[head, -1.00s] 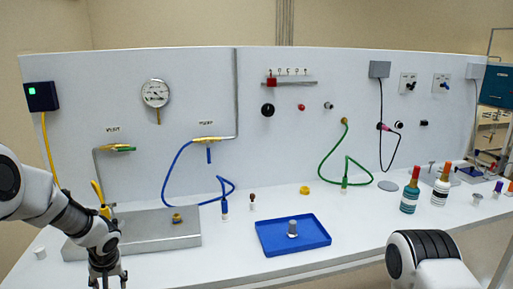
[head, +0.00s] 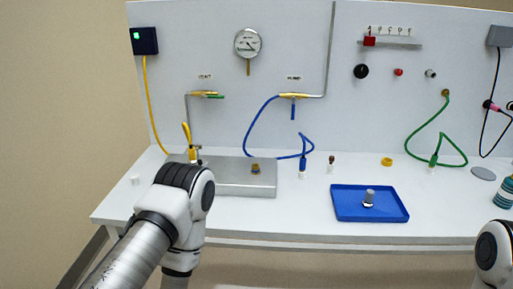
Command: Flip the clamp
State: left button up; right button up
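A yellow upright handle (head: 187,134) with a dark base stands at the left end of the grey metal plate (head: 240,178); it looks like the clamp. The handle leans slightly left, and the small parts at its foot are too small to make out. My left arm comes in at the lower left, its bend just in front of the plate's left end, and its lower part runs down out of the picture. My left gripper is not in view. Only a rounded part of my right arm shows at the lower right edge; my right gripper is not in view.
A small brass-coloured fitting (head: 256,168) sits on the plate. A blue tray (head: 345,208) holding a grey knob-like piece (head: 369,197) stands to the right. A small white cylinder (head: 135,179) stands at the left on the bench.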

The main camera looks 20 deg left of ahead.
aim_at(200, 161)
jog(key=j, duration=0.5)
jog(key=k+j, duration=0.15)
jog(key=j, duration=0.3)
jog(key=j+z, duration=0.1)
jog(key=j, duration=0.4)
jog(key=k, duration=0.05)
